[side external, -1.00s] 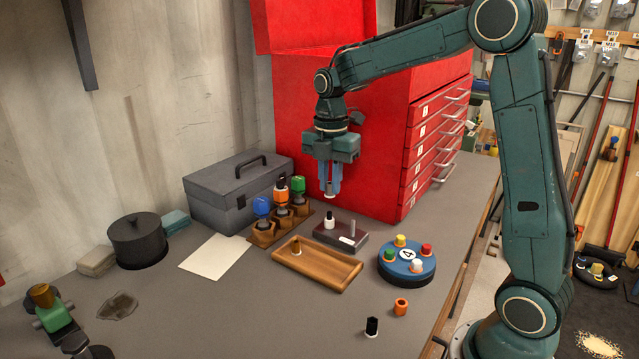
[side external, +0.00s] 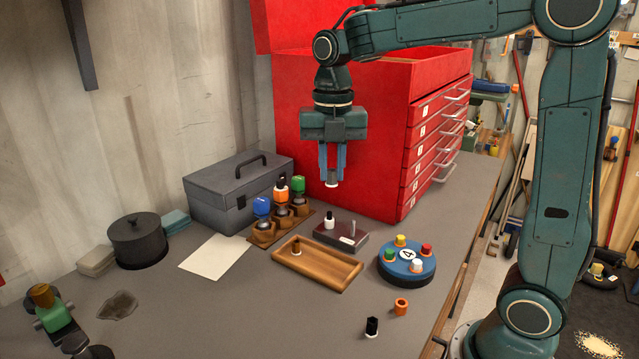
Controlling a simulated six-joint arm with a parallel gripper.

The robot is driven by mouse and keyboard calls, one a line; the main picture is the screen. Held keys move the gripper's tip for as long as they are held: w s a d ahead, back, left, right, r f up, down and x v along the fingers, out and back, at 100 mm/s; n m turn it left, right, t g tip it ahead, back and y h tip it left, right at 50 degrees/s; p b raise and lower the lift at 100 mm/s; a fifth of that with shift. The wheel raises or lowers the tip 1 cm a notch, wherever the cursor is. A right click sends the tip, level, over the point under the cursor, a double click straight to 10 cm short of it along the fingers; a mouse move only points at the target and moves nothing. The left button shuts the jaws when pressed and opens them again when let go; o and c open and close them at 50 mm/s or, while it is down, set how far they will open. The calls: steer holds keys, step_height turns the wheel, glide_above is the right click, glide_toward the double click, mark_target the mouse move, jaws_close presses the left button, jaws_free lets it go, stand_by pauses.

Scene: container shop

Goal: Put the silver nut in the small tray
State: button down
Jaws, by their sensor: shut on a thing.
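My gripper (side external: 331,170) hangs pointing down in front of the red cabinet, above the table. Its blue fingers are shut on a small pale, silvery piece, which looks like the silver nut (side external: 331,184). Only its lower part shows below the fingertips. The small wooden tray (side external: 335,280) lies on the table below and nearer the camera, well apart from the gripper. A small dark brown or brass-coloured piece (side external: 297,246) stands in the tray's left end.
A blue round holder (side external: 407,266) with coloured caps is to the right. Bottles (side external: 262,208) in a wooden rack stand to the left. Orange (side external: 401,306) and black (side external: 372,327) pieces lie in front.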

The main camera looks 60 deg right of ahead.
mark_target(338, 272)
steer(key=s+a+r+n, duration=0.3)
steer(key=s+r+n, duration=0.1)
steer(key=shift+s+a, duration=0.15)
steer(key=shift+a, duration=0.15)
steer(key=shift+f, duration=0.15)
step_height(338, 272, down, 20)
steer(key=shift+r, duration=0.1)
stand_by(0.8)
steer(key=c, duration=1.4)
jaws_free()
steer(key=shift+o, duration=0.2)
step_height(338, 272, up, 12)
